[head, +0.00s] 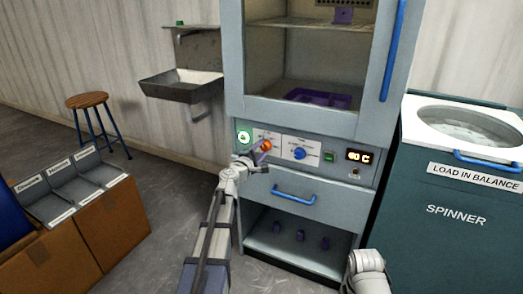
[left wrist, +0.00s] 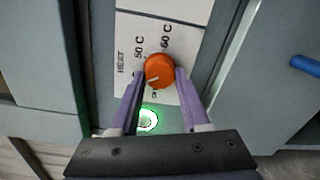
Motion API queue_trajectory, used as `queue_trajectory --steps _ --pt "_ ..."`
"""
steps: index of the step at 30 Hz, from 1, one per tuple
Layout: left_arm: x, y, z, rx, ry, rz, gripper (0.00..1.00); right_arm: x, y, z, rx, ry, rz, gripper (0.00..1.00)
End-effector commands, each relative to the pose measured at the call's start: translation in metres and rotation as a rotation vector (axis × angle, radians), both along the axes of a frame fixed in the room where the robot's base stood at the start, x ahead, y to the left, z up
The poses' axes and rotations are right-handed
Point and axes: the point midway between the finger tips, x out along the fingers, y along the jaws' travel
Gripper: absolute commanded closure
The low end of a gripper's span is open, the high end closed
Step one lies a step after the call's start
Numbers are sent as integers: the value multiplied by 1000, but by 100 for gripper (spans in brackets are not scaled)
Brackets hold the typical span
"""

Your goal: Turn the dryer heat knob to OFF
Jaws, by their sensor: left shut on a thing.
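The orange heat knob (left wrist: 159,70) is on the dryer's white label plate in the left wrist view. Its white pointer mark is on its lower side, toward a small label partly hidden by the knob. "50 C" and "60 C" are printed above it. My left gripper (left wrist: 160,78) has one purple finger on each side of the knob and is shut on it. In the head view the knob (head: 266,145) shows at the tip of my left gripper (head: 262,151). The dryer (head: 300,118) stands in the middle. My right gripper is out of view; only a pale arm part shows at the bottom.
A blue knob (head: 299,154), a green button (head: 329,156) and an amber display (head: 358,156) are right of the heat knob. A lit green round sign (head: 243,137) is at its left. A drawer with a blue handle (head: 294,194) is below. The spinner (head: 450,190) stands right.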

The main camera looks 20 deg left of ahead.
Motion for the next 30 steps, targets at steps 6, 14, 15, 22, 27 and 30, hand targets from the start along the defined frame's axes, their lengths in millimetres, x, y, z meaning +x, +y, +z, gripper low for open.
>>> queue_trajectory --steps 6,14,15,22,27,30 --pt "0 0 -2 -205 8 0 100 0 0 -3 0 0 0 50" --pt "0 0 -3 -452 16 0 100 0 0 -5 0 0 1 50" --pt "-1 -1 -3 -490 18 0 100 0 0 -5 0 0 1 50" --pt "-1 -1 -4 -697 25 0 100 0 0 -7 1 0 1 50" --pt "-1 -2 -4 -827 29 0 100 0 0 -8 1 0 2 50" --pt "-1 -2 -4 -889 31 0 100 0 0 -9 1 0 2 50"
